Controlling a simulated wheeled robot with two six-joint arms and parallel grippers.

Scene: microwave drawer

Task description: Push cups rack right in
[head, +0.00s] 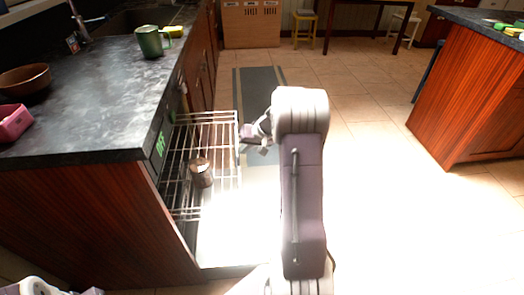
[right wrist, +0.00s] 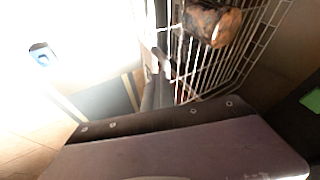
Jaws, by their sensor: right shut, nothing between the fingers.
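The cups rack (head: 222,120) is a wire rack that sticks out from under the dark counter at the left of the head view. A dark metallic cup (head: 201,173) stands in it. In the right wrist view the rack (right wrist: 248,45) is at the top right, with the brownish cup (right wrist: 212,22) in it. My right gripper (head: 250,133) is shut and empty at the rack's outer edge, near its far corner. In the right wrist view its fingers (right wrist: 160,63) are beside the rack wires; I cannot tell whether they touch.
The counter (head: 95,95) holds a green mug (head: 151,41), a brown bowl (head: 25,79) and a pink container (head: 14,122). A wooden island (head: 465,95) stands at the right. The tiled floor (head: 370,150) between is clear, with a grey mat (head: 262,85) farther back.

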